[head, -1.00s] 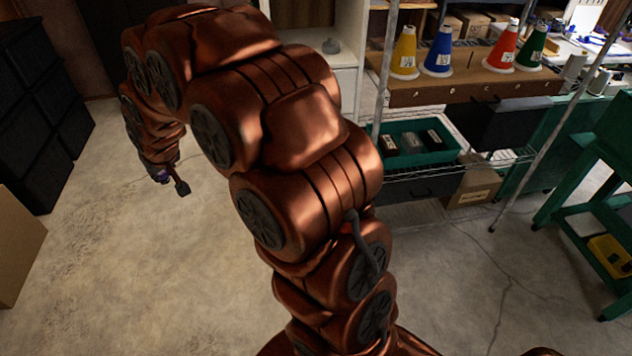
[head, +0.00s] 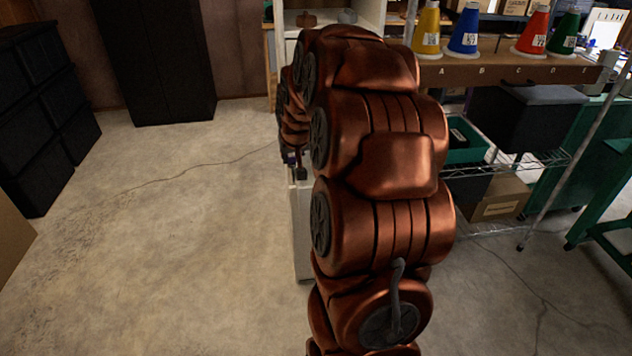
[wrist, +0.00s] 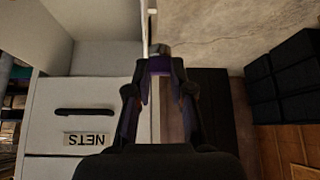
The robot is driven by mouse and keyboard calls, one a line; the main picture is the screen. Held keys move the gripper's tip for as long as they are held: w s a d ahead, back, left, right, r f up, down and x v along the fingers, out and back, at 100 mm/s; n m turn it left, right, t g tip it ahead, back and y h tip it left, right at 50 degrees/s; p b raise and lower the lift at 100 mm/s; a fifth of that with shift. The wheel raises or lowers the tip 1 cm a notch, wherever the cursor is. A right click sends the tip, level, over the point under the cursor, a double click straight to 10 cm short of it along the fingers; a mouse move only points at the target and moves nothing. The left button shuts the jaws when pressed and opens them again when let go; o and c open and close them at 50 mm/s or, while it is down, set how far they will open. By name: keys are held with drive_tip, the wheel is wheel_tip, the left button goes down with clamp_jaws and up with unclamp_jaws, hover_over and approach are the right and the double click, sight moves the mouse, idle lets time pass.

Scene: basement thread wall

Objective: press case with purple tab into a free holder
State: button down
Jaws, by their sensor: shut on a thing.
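My gripper (wrist: 160,85) is shut on a small dark case (wrist: 160,48) with a purple part between the fingertips in the wrist view. The case sticks out past the fingers, in front of a white cabinet edge and the floor. In the head view my gripper (head: 291,158) hangs left of my arm, and the case (head: 301,173) shows small and dark below it, close to a white cabinet side. I cannot tell whether the case touches the cabinet. No free holder can be made out in either view.
A white cabinet (wrist: 50,115) with a drawer labelled NETS fills the wrist view's left. In the head view, a wire shelf holds coloured cones on a lettered board (head: 500,70) and a green tray (head: 465,153). Dark drawers (head: 40,110) stand left. The left floor is clear.

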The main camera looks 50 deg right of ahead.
drive_tip(key=shift+m+h, duration=0.3)
drive_tip(key=shift+m, duration=0.3)
drive_tip(key=shift+s+d+f+b, duration=0.65)
drive_tip(key=shift+d+f+b, duration=0.2)
drive_tip(key=shift+f, duration=0.9)
drive_tip(key=shift+s+d+f+b, duration=0.6)
drive_tip(key=shift+d+f+b, duration=0.15)
drive_tip(key=shift+f, duration=0.95)
drive_tip(key=shift+s+d+f+b, duration=0.7)
drive_tip(key=shift+d+f, duration=0.2)
drive_tip(key=shift+f, duration=0.85)
drive_tip(key=shift+s, duration=0.1)
drive_tip(key=shift+f+b, duration=0.5)
drive_tip(key=shift+f, duration=0.15)
drive_tip(key=c, duration=0.9)
unclamp_jaws()
drive_tip(key=shift+a, duration=0.1)
drive_tip(key=shift+c, duration=0.2)
